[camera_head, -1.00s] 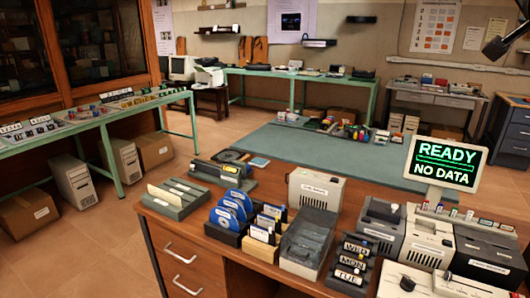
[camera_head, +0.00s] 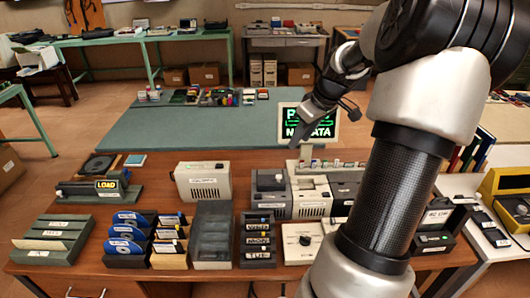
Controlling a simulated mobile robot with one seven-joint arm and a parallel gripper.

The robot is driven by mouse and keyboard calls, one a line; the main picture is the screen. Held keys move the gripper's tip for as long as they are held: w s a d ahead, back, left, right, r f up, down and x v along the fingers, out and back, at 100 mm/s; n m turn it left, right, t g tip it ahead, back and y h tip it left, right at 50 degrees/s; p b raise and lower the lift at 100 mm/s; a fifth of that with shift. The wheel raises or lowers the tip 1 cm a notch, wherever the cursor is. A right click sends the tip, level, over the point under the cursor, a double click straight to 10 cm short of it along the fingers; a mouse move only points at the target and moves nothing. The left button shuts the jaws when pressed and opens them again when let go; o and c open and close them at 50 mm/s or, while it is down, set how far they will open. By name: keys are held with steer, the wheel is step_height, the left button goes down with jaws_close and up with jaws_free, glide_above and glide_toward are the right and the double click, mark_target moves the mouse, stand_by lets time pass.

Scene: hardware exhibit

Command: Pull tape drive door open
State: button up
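My arm rises on the right of the head view. My gripper (camera_head: 306,124) hangs over the back of the wooden desk, in front of the green-lit screen (camera_head: 322,131), and partly hides its text. It is seen side-on and small, so its finger gap is unclear; no object shows in it. Below it stands a row of drive-like units: a grey one (camera_head: 270,193), a beige one (camera_head: 311,196) and a dark one (camera_head: 343,194), partly behind my arm. A separate beige labelled unit (camera_head: 203,181) stands to their left. I cannot tell which is the tape drive; no open door shows.
A smoky-lidded box (camera_head: 213,236), labelled dark slots (camera_head: 257,240) and a white dial box (camera_head: 303,241) stand in front. Disc holders (camera_head: 128,234) and a LOAD unit (camera_head: 86,191) are left. A yellow case (camera_head: 507,197) is right. The green mat (camera_head: 205,128) behind has clear space.

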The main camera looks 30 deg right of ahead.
mark_target(279, 176)
steer(key=shift+n+y, duration=0.3)
steer(key=shift+n, duration=0.1)
steer(key=x, duration=1.1)
steer(key=s+x, duration=0.1)
steer(key=x, duration=0.5)
steer(key=shift+a+f, duration=0.4)
steer(key=shift+f, duration=0.05)
steer(key=shift+c, duration=0.4)
jaws_close()
steer(key=shift+w, duration=0.1)
